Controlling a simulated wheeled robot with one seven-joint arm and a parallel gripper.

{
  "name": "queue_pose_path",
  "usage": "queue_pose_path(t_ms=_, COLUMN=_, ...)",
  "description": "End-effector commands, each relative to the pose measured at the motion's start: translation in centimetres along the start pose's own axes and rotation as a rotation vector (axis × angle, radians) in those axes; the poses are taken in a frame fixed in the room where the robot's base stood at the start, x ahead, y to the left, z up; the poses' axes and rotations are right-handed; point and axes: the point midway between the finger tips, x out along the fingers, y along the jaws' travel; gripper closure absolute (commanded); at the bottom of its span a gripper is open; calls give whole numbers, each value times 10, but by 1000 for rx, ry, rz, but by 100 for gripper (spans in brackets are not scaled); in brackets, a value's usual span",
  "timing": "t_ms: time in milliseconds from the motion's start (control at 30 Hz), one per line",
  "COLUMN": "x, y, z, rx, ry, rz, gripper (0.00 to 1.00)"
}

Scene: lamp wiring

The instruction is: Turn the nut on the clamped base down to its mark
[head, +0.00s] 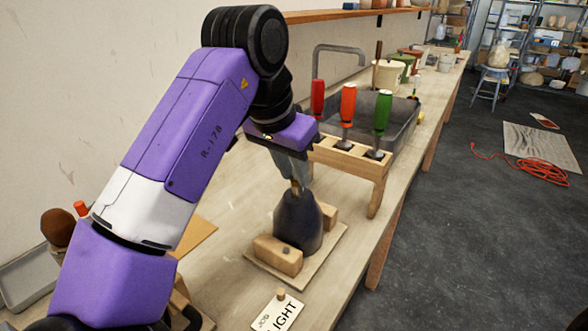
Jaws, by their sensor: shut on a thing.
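A dark, bottle-shaped lamp base (297,222) stands upright between two wooden clamp blocks on a pale board (328,250) on the bench. My gripper (296,186) points down at the top of the base. Its jaws are shut at a small brass-coloured piece at the neck, which looks like the nut. The fingers hide most of it. The mark is too small or hidden to make out.
A wooden rack (345,158) with red, orange and green-handled screwdrivers stands just behind my gripper. A grey sink (400,125) lies beyond. A label card (279,312) lies in front of the board. The bench's right edge drops to open floor.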

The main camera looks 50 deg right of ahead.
Motion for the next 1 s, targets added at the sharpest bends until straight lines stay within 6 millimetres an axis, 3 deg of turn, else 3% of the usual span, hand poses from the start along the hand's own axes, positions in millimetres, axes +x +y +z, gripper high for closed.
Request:
queue_pose_path(t_ms=400, x=-1, y=-1, z=-1, rx=220, ry=2, rz=58, gripper=100)
queue_pose_path(t_ms=700, x=-1, y=-1, z=0, rx=231, ry=1, rz=59, gripper=100)
queue_pose_path(t_ms=733, x=-1, y=-1, z=0, rx=231, ry=1, rz=59, gripper=74)
queue_pose_path(t_ms=833, x=-1, y=-1, z=0, rx=231, ry=1, rz=59, gripper=54)
queue_pose_path(t_ms=1000, x=0, y=-1, z=0, rx=230, ry=0, rz=59, gripper=54)
